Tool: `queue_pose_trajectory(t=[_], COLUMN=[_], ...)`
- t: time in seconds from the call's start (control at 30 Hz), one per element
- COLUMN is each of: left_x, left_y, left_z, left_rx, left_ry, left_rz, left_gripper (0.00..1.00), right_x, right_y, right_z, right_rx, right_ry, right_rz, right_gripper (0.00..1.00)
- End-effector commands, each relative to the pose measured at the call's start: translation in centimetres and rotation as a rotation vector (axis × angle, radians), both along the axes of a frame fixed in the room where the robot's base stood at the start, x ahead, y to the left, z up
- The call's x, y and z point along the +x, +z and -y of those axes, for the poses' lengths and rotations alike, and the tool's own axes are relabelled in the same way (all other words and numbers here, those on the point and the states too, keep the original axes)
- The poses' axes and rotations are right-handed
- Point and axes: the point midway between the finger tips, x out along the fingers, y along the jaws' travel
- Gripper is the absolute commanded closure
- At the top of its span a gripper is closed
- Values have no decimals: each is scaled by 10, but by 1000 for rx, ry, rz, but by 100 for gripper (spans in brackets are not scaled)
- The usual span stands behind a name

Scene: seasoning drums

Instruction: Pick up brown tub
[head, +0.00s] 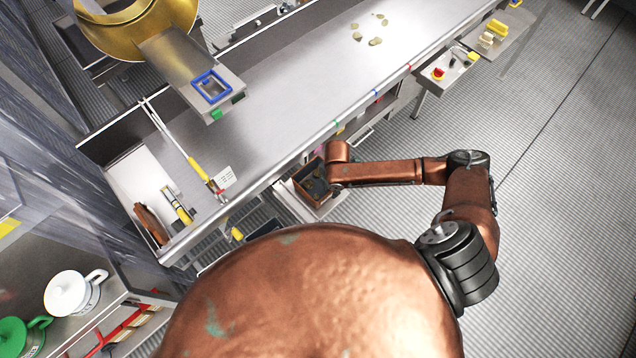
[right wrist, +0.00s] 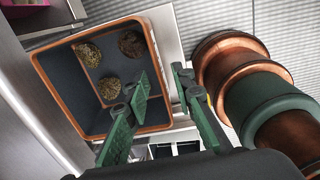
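The brown tub (head: 309,187) sits under the front edge of the long metal counter in the head view. In the right wrist view the tub (right wrist: 62,100) has an orange-brown rim, a dark inside and several round clumps of seasoning in it. My right gripper (right wrist: 161,78) is open, with green fingers. One finger appears over the tub's inside and the other outside its right wall, with the rim between them. Whether they touch the wall I cannot tell. In the head view my right arm's end hides part of the tub. My left gripper is not in view.
The tub rests on a pale drawer or shelf (head: 333,207) below the counter (head: 290,85). A tray (head: 140,172) with tools is at the left. A brass drum (head: 135,25) stands at the top left. White (head: 70,293) and green (head: 18,335) lidded pots are lower left. The floor at right is clear.

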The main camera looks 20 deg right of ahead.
Motion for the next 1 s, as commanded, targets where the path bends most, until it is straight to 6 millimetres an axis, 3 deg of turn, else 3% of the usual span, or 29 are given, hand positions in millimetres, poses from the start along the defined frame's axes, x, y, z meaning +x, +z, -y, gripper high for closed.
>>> queue_pose_trajectory(t=[0.2,0.47,0.8,1.0], left_x=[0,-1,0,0], left_y=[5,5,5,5], left_z=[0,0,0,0], left_rx=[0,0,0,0], left_ry=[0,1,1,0], left_rz=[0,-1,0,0], left_gripper=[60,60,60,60], right_x=[0,1,1,1], right_y=[-26,-29,-29,-29], right_z=[-2,-2,-2,-2], right_rx=[0,0,0,0], right_ry=[0,1,0,0], right_rz=[0,1,1,1], right_gripper=[77,77,100,100])
